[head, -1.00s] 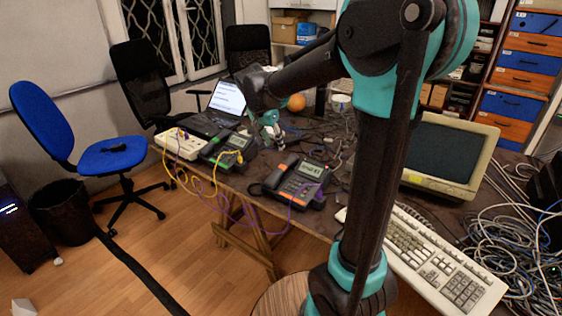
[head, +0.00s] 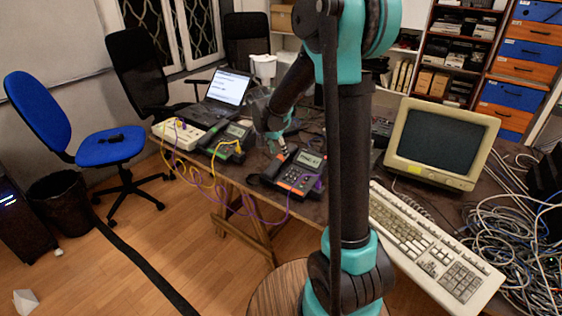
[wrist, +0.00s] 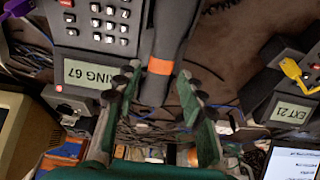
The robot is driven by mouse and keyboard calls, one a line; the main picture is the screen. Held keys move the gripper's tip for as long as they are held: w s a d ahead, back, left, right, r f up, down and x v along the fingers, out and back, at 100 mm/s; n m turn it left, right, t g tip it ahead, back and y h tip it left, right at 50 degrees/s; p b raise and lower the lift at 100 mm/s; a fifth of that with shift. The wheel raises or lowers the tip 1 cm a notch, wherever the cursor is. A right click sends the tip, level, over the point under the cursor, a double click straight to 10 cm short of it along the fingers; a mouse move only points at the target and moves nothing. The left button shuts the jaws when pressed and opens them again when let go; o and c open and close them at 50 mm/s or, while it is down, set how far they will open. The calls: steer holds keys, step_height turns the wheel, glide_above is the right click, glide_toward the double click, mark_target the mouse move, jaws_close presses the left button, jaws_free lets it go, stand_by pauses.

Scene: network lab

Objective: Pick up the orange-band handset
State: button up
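The orange-band handset (wrist: 172,48) is dark, with an orange band (wrist: 160,66) around it. It lies along the side of a dark desk phone (wrist: 95,30) whose display reads what looks like "RING 67". In the head view my gripper (head: 280,146) is just behind the phone. I cannot tell its exact height above the handset.
A second phone (head: 229,138), "EXT 21" in the wrist view, stands to the left with a yellow cable. A purple cable leaves the orange-key phone.

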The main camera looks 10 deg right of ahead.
mark_target(281, 157)
steer(key=x, duration=0.5)
steer(key=shift+a, duration=0.1)
